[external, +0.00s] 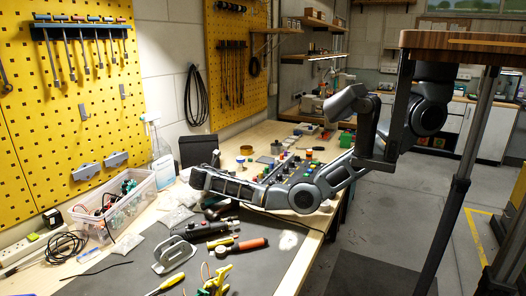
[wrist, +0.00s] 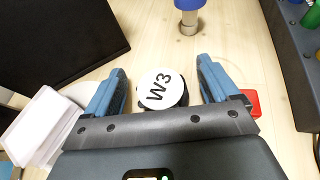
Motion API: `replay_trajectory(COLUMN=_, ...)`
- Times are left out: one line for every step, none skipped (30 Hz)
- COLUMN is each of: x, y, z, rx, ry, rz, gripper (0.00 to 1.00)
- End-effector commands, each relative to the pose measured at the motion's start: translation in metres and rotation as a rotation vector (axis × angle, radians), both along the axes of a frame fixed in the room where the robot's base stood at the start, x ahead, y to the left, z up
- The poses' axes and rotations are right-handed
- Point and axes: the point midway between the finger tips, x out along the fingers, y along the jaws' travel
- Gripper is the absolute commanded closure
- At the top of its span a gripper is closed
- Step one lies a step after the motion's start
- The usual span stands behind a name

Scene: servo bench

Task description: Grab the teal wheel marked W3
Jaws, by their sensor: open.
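The wheel marked W3 (wrist: 158,91) shows in the wrist view as a white disc with black lettering and a dark edge; its teal colour is hard to make out. It sits between the two blue fingers of my gripper (wrist: 162,88), with a gap to the finger on each side. The near edge of the wheel is hidden behind the gripper body. My gripper (external: 200,170) is open and low over the bench in the external view. I cannot make out the wheel there.
A blue-topped cylinder (wrist: 188,18) stands beyond the wheel. A red piece (wrist: 250,101) lies by the right finger. A black panel (wrist: 55,40) stands at left, a dark rack (wrist: 290,65) at right. The wooden bench (wrist: 228,45) has bare room between them.

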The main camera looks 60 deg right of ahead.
Motion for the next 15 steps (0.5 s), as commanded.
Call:
replay_trajectory(x=0.0000, y=0.0002, z=0.0001, rx=0.000, ry=0.000, rz=0.000, gripper=0.12)
replay_trajectory(x=0.0000, y=0.0002, z=0.0001, rx=0.000, ry=0.000, rz=0.000, gripper=0.12)
replay_trajectory(x=0.0000, y=0.0003, z=0.0001, rx=0.000, ry=0.000, rz=0.000, gripper=0.14)
replay_trajectory(x=0.0000, y=0.0003, z=0.0001, rx=0.000, ry=0.000, rz=0.000, gripper=0.17)
replay_trajectory(x=0.0000, y=0.0004, z=0.0002, rx=0.000, ry=0.000, rz=0.000, gripper=0.20)
replay_trajectory(x=0.0000, y=0.0003, z=0.0002, rx=0.000, ry=0.000, rz=0.000, gripper=0.23)
replay_trajectory(x=0.0000, y=0.0004, z=0.0003, rx=0.000, ry=0.000, rz=0.000, gripper=0.26)
replay_trajectory(x=0.0000, y=0.0004, z=0.0003, rx=0.000, ry=0.000, rz=0.000, gripper=0.29)
replay_trajectory(x=0.0001, y=0.0005, z=0.0003, rx=0.000, ry=0.000, rz=0.000, gripper=0.33)
replay_trajectory(x=0.0001, y=0.0005, z=0.0003, rx=0.000, ry=0.000, rz=0.001, gripper=0.36)
replay_trajectory(x=0.0001, y=0.0005, z=0.0003, rx=0.000, ry=0.000, rz=0.001, gripper=0.39)
replay_trajectory(x=0.0001, y=0.0005, z=0.0003, rx=0.000, ry=0.000, rz=0.001, gripper=0.43)
replay_trajectory(x=0.0001, y=0.0005, z=0.0003, rx=0.000, ry=0.000, rz=0.001, gripper=0.45)
replay_trajectory(x=0.0000, y=0.0006, z=0.0005, rx=0.000, ry=0.000, rz=0.001, gripper=0.48)
replay_trajectory(x=0.0000, y=0.0006, z=0.0005, rx=0.000, ry=0.000, rz=0.001, gripper=0.52)
